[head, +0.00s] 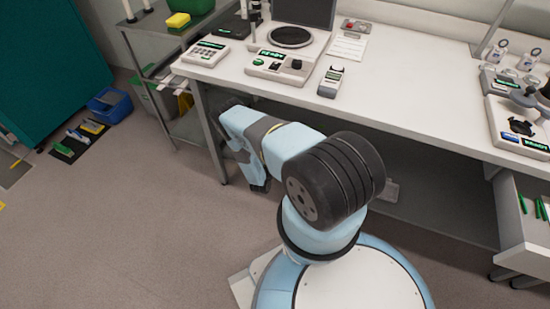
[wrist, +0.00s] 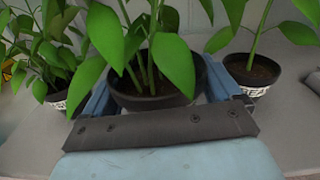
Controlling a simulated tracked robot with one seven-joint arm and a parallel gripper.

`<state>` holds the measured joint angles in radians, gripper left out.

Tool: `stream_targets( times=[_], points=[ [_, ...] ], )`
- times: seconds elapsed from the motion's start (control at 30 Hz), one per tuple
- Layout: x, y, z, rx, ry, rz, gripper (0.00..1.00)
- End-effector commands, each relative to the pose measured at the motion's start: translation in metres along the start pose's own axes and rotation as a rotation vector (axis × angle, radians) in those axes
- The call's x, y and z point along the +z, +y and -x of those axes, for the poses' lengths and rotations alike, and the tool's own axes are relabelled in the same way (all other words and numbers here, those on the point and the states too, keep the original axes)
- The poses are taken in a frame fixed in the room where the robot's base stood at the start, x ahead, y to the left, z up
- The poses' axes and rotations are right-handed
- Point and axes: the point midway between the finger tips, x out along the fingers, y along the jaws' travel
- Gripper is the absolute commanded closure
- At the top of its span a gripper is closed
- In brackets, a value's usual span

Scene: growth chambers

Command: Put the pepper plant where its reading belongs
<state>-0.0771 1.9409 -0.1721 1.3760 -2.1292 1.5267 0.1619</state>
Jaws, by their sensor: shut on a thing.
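In the wrist view, a leafy green plant in a dark round pot (wrist: 150,101) sits between the two blue fingers of my gripper (wrist: 158,85). My gripper is shut on this pot. The pot looks upright, with dark soil and several stems. Its leaves cut off at the top of the picture, and no reading or label shows on the part of the pot in view. In the head view my arm reaches to the front left of the white bench, and the gripper and plant cannot be made out there.
Potted plants with white printed bands stand close on the left (wrist: 58,98) and right (wrist: 255,89) in the wrist view, on a grey surface. The white bench (head: 415,95) holds instruments, including a black-topped device (head: 290,45). An open drawer (head: 520,222) juts out at right.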

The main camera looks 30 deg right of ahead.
Motion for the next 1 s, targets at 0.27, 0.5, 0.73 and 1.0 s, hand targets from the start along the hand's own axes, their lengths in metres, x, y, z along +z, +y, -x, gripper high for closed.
stream_targets(
  times=[0.27,0.5,0.73,1.0],
  points=[
    [-0.016,0.010,-0.011,-0.001,0.000,0.000,0.56],
    [-0.039,0.016,-0.016,-0.003,0.001,0.000,0.56],
    [-0.054,0.018,-0.017,-0.002,-0.001,0.000,0.56],
    [-0.055,0.018,-0.017,-0.002,0.000,0.001,0.04]
  ],
)
